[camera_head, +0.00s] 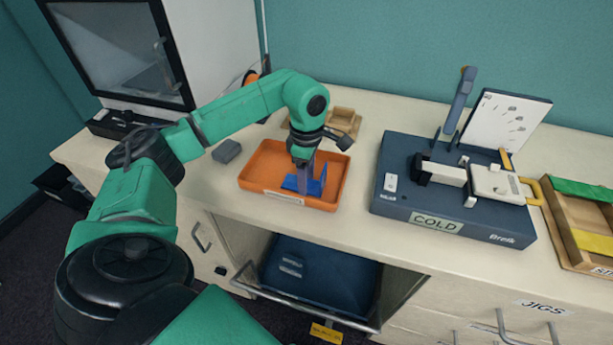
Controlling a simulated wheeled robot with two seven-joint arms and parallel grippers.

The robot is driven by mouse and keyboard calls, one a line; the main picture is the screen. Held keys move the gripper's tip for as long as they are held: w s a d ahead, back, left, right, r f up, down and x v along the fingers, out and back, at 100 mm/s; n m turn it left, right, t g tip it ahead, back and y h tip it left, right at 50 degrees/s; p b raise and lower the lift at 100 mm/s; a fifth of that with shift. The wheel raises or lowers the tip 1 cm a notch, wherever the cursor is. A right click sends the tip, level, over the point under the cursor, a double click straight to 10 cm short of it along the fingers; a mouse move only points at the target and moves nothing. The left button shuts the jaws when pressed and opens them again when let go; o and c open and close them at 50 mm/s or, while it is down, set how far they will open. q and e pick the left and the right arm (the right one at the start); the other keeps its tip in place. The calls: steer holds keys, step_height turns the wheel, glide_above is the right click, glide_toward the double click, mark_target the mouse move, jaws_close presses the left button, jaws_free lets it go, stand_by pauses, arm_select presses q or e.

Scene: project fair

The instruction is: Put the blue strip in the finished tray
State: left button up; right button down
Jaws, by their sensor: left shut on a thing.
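The blue strip (314,187) is at the orange tray (262,163), low inside its walls. The tray stands on the bench and has a pale label on its front wall; I cannot read it. My left gripper (303,182) reaches down into the tray and is shut on the blue strip. The fingers hide part of the strip, and I cannot tell whether it touches the tray floor. My right gripper is not in view.
Right of the tray stands a dark blue machine (385,205) marked COLD, with a raised lever and a white board behind. A wooden box (565,240) with green and yellow strips is at the far right. A small grey block (227,151) lies left of the tray. Bare bench lies in front.

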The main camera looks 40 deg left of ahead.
arm_select(q)
steer(key=shift+f, duration=0.1)
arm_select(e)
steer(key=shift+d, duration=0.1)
arm_select(q)
steer(key=o, duration=1.3)
steer(key=shift+o, duration=0.2)
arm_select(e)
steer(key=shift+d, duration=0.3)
arm_select(q)
step_height(320, 180, up, 12)
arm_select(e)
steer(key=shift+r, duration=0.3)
